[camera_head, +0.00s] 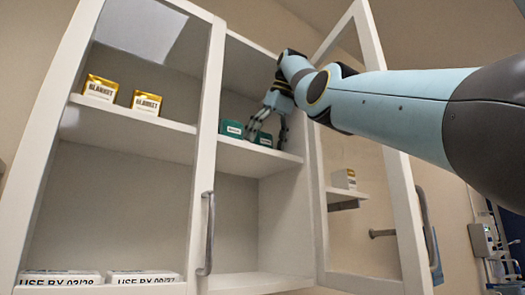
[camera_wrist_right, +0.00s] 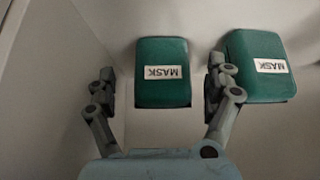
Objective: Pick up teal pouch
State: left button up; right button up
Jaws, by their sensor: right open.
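Two teal pouches with white MASK labels sit side by side on the right cabinet's upper shelf (camera_head: 274,157). In the head view, the left pouch (camera_head: 232,129) is clear of my fingers and the right pouch (camera_head: 263,139) is partly hidden by them. My right gripper (camera_head: 267,127) is open at the right pouch. In the wrist view, one pouch (camera_wrist_right: 163,95) shows between the spread fingers of my right gripper (camera_wrist_right: 162,78). The other pouch (camera_wrist_right: 262,85) is beside it, partly behind a finger. I cannot tell whether any finger touches a pouch. My left gripper is out of view.
The right glass door (camera_head: 407,215) stands open, with my right arm passing in front of its upper part. The left door (camera_head: 207,150) is closed in front of two gold BLANKET boxes (camera_head: 146,103) and white packs (camera_head: 60,278). The right lower compartment looks empty.

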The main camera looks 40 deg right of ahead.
jog(key=x, duration=0.2)
jog(key=shift+w+a+f, duration=0.1)
jog(key=shift+w+f, duration=0.05)
jog(key=shift+w, duration=0.1)
jog(key=shift+s, duration=0.15)
jog(key=shift+c, duration=1.3)
jog(key=c, duration=1)
